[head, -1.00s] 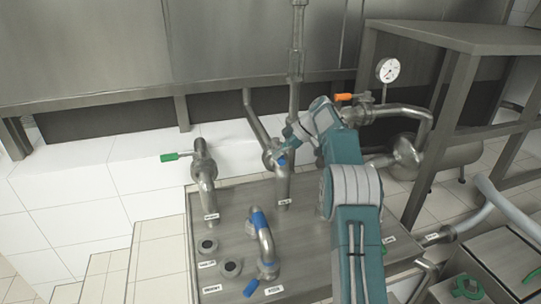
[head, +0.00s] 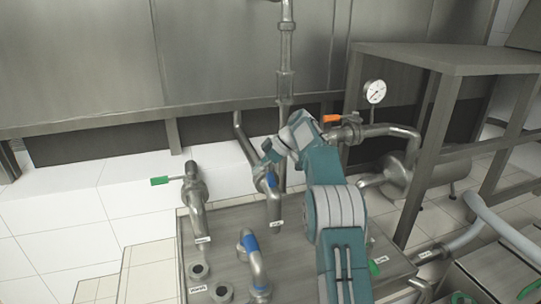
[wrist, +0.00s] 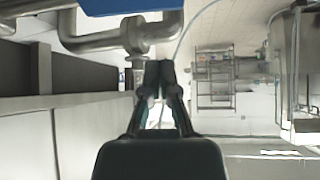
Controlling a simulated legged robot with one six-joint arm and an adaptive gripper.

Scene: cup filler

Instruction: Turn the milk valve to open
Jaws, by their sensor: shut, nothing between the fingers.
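The middle pipe (head: 271,205) on the steel bench, with a small blue handle (head: 271,180) at its top, is the valve nearest my gripper; its label is too small to read, so I cannot be sure it is the milk valve. My gripper (head: 266,158) is just above this pipe's top in the head view, partly covering it. In the wrist view my gripper (wrist: 160,68) is shut and empty, its fingertips close to a steel pipe joint (wrist: 137,36).
A pipe with a green handle (head: 160,181) stands left. A blue-banded pipe (head: 251,247) stands in front. An orange handle (head: 331,118) and a gauge (head: 375,92) are right of my arm. A steel wall (head: 230,60) rises behind.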

